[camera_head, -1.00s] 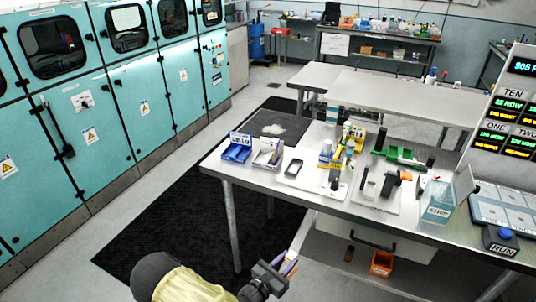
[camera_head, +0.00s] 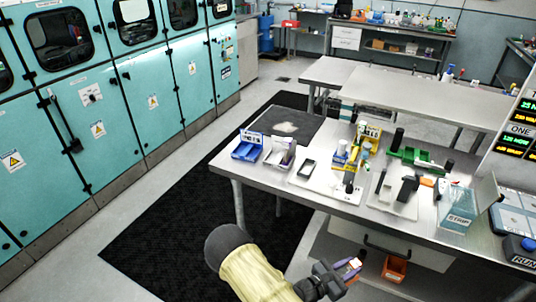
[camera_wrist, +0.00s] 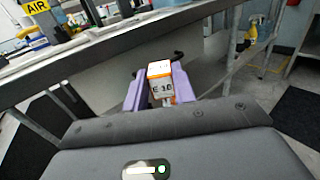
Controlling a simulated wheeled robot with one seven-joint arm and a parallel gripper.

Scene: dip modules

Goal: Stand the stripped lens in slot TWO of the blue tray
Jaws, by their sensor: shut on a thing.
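My gripper (camera_head: 352,267) hangs in front of the bench, below its top. In the wrist view its purple fingers (camera_wrist: 158,88) are shut on a small white block with orange edges, marked "E 10", which looks like the lens (camera_wrist: 161,88).
The bench top (camera_head: 318,203) carries a pale tray (camera_head: 279,154), a dark-rimmed dish (camera_head: 306,168), a green fixture (camera_head: 415,158) and a clear STRIP box (camera_head: 456,214). An orange bin (camera_head: 394,268) is under the bench. Open floor lies left of the bench.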

